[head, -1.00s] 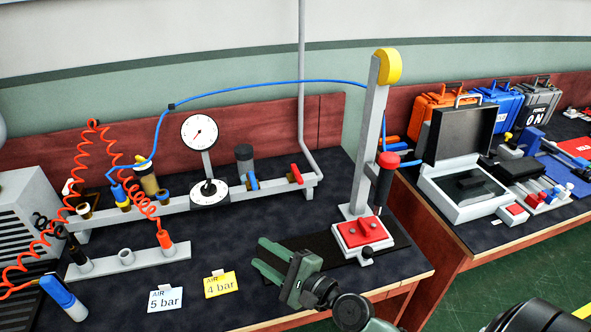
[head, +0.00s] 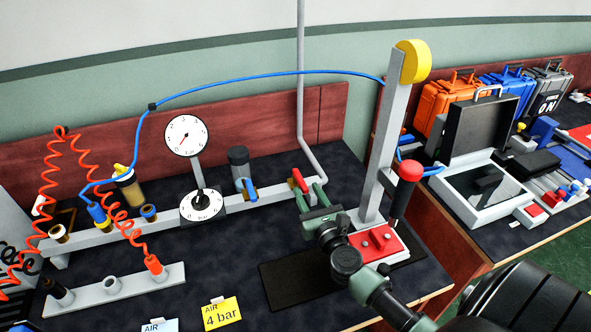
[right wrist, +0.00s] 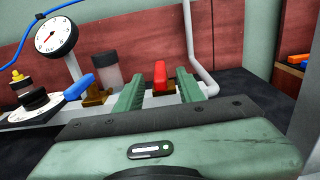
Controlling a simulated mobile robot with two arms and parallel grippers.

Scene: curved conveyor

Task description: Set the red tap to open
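The red tap (head: 299,180) has a short red handle and a brass body. It sits near the right end of the grey pipe rail, close to the bent grey pipe. In the right wrist view the red handle (right wrist: 160,74) shows between my two green fingers, seen nearly end-on. My right gripper (head: 312,190) is open, just in front of the tap. I cannot tell whether either finger touches the handle. The tap's lower body is partly hidden by the gripper. My left gripper is not in view.
A blue tap (head: 245,187) is left of the red one, with a round gauge (head: 186,136) farther left. The bent grey pipe (head: 310,150) rises close behind. A press stand (head: 388,140) with a red-knobbed lever (head: 410,171) stands right of my gripper.

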